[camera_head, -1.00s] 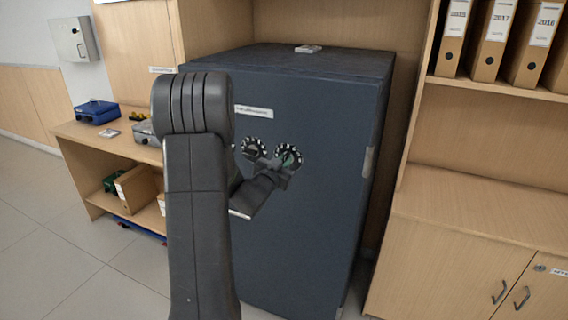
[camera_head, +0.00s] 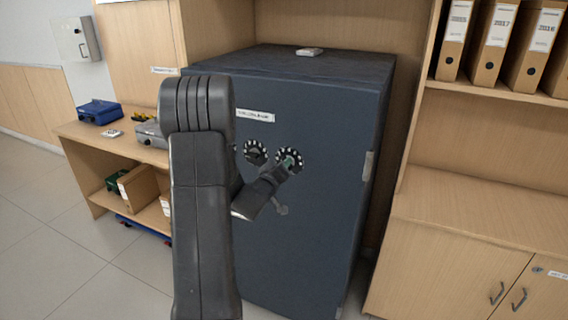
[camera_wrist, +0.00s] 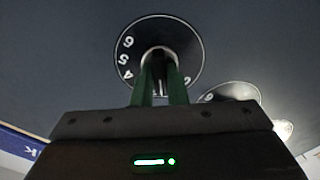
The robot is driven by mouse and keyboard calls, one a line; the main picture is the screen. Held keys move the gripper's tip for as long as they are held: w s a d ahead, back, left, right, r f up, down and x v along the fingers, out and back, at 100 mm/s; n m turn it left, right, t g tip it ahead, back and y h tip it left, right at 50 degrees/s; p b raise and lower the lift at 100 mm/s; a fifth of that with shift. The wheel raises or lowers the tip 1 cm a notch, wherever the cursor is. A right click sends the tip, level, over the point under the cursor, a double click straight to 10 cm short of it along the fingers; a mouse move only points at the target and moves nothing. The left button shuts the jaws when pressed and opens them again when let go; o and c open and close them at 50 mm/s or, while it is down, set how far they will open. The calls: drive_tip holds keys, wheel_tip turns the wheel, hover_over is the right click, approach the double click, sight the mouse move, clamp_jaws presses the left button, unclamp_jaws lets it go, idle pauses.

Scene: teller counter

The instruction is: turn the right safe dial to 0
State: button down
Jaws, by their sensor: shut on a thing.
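The right safe dial (camera_head: 297,153), round and black with white marks, is on the front of a dark blue safe (camera_head: 325,220). In the wrist view the dial (camera_wrist: 187,45) shows 6, 5 and 4 on its left side; other digits are hidden or unclear. My gripper (camera_head: 287,164) is at this dial. In the wrist view my gripper's green fingers (camera_wrist: 160,78) are shut on the dial's central knob. The left dial (camera_head: 255,152) sits beside it and is free. I cannot read which number is at the index.
A grey knob-like part (camera_head: 281,209) shows below the dials, partly behind my arm. A low shelf with boxes (camera_head: 98,111) stands left. A wooden cabinet (camera_head: 440,255) with binders (camera_head: 497,40) above stands right. A small white item (camera_head: 309,51) lies on the safe.

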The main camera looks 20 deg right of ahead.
drive_tip(key=n+p, duration=0.3)
drive_tip(key=n, duration=0.6)
drive_tip(key=shift+f, duration=0.15)
drive_tip(key=shift+n, duration=0.4)
drive_tip(key=c, duration=1.4)
unclamp_jaws()
drive_tip(key=shift+c, duration=0.2)
drive_tip(key=shift+a, duration=0.1)
drive_tip(key=b+v, duration=0.2)
drive_tip(key=v, duration=1.1)
drive_tip(key=shift+s+a, duration=0.2)
drive_tip(key=shift+a, duration=0.1)
